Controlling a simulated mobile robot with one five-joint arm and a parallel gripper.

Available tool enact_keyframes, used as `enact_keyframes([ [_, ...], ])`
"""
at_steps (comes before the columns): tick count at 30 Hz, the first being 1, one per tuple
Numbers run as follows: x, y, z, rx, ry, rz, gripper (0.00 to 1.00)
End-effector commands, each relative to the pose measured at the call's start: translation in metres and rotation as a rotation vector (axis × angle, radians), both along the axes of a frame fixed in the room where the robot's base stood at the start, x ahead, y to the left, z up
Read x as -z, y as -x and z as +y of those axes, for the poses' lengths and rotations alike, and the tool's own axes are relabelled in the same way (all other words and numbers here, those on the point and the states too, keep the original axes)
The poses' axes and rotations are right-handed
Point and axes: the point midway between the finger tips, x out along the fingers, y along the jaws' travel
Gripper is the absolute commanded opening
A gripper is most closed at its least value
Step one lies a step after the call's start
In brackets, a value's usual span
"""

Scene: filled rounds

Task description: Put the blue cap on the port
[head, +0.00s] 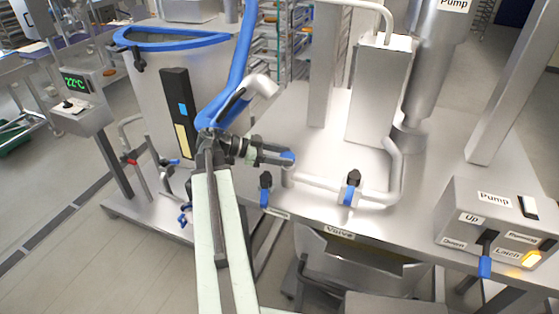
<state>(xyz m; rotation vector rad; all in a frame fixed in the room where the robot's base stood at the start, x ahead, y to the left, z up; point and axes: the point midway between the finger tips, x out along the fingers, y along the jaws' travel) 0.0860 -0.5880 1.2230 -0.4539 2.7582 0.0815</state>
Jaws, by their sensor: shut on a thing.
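My gripper (281,158) reaches in from the left in the head view, with its dark fingers pointing right. It is shut on the small blue cap (289,156), which shows at the fingertips and is partly hidden by them. A short grey upright pipe stub (288,174), which looks like the port, stands just below the cap at the left end of the metal pipe. In the picture the cap overlaps the top of this stub. I cannot tell whether the two touch or a small gap is left.
A black-and-blue valve handle (351,190) sits on the pipe right of the stub. Another blue-tipped handle (265,190) hangs at the table edge. A control box (500,225) stands at the right. A blue-rimmed vat (150,80) and blue hose (240,65) are behind my arm.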

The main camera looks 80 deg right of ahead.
Motion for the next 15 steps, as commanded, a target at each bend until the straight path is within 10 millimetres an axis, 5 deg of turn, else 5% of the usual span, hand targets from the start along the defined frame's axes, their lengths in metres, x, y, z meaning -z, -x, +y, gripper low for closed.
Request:
enact_keyframes([
  [4, 0.001, 0.003, -0.015, 0.002, -0.001, 0.0, 0.09],
  [15, 0.024, 0.003, -0.013, 0.0, -0.001, 0.0, 0.09],
])
